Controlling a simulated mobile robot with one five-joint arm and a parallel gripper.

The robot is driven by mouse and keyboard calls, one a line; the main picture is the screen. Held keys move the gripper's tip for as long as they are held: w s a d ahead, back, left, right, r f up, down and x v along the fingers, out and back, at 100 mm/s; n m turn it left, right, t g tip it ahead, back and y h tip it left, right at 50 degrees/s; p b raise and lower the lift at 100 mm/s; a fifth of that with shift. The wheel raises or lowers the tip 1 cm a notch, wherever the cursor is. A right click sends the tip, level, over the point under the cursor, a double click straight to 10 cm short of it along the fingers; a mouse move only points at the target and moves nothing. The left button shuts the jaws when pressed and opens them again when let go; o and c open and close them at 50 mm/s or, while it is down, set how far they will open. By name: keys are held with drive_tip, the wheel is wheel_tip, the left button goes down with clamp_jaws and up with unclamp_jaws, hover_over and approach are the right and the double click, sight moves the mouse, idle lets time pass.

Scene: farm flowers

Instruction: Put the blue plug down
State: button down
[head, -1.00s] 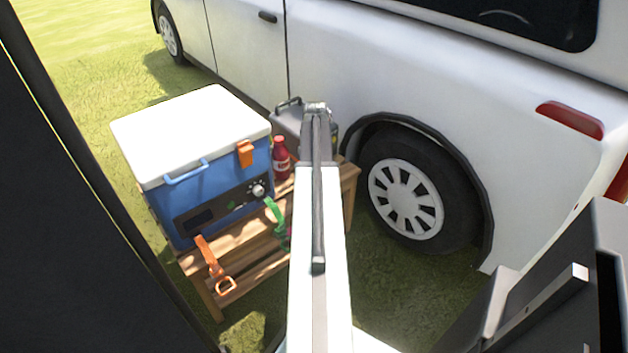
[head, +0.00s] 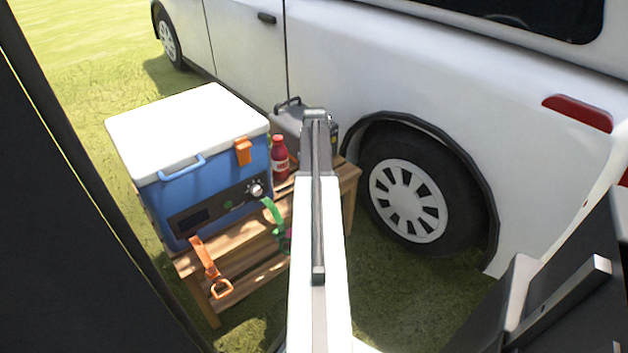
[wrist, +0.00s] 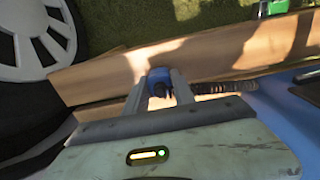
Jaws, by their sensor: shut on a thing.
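The blue plug (wrist: 159,76) sits between the two fingers of my gripper (wrist: 158,88) in the wrist view. The gripper is shut on it, above or at the planks of the wooden bench (wrist: 215,52). I cannot tell whether the plug touches the wood. A dark coiled cable (wrist: 222,88) shows to the right of the plug. In the head view my arm hides the gripper and the plug, over the right part of the bench (head: 345,182).
A blue cooler with a white lid (head: 185,125) stands on the bench. A red bottle (head: 279,160), a grey case (head: 288,118), an orange strap (head: 210,268) and a green strap (head: 272,212) are near it. A white vehicle (head: 420,80) with a wheel (head: 408,200) stands close behind.

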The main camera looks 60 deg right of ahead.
drive_tip(key=shift+f, duration=0.35)
drive_tip(key=c, duration=1.1)
unclamp_jaws()
drive_tip(key=shift+o, duration=0.2)
drive_tip(key=shift+r, duration=0.15)
wheel_tip(320, 180, up, 13)
drive_tip(key=p, duration=1.2)
drive_tip(key=shift+p, duration=0.4)
drive_tip(key=shift+s, duration=0.1)
